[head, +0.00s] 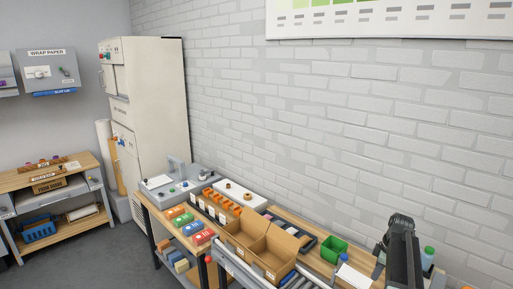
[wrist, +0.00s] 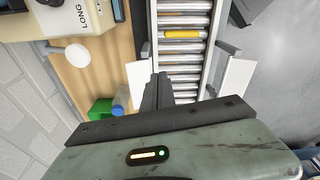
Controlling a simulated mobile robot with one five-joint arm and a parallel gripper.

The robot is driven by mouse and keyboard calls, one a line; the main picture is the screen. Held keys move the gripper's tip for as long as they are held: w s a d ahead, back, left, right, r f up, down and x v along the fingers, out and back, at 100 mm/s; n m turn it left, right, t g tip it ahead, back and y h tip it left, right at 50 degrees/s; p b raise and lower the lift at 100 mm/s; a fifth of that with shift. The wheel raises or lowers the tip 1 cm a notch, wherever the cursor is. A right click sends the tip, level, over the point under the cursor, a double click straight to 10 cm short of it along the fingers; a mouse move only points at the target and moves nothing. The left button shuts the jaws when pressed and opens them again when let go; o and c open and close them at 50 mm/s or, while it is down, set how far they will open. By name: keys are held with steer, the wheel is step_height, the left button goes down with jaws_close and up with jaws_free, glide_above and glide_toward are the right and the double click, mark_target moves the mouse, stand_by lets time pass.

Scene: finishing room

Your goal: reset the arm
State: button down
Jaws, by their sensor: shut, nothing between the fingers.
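My arm (head: 402,252) stands up dark at the lower right of the head view, in front of the brick wall. In the wrist view my gripper (wrist: 160,78) shows as dark fingers closed together, with nothing between them. They lie over the near part of a roller conveyor (wrist: 183,50) that has one yellow roller.
A bench with an open cardboard box (head: 262,246), a green bin (head: 334,249) and colored small boxes runs along the wall. A tall cabinet (head: 150,120) and a shelf bench (head: 45,190) stand left. Grey floor lies open between them.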

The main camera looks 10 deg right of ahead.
steer(key=a+f+n+b, duration=0.1)
steer(key=a+f+b, duration=0.3)
steer(key=a, duration=1)
steer(key=a+f+b, duration=0.3)
steer(key=a+f, duration=0.1)
steer(key=a, duration=1)
steer(key=s+a+f+m+g+h+b, duration=0.1)
steer(key=s+a+f+m+b, duration=0.1)
steer(key=s+a+m, duration=0.6)
steer(key=s+m, duration=0.1)
steer(key=m, duration=0.2)
steer(key=shift+a, duration=0.2)
steer(key=shift+f, duration=0.1)
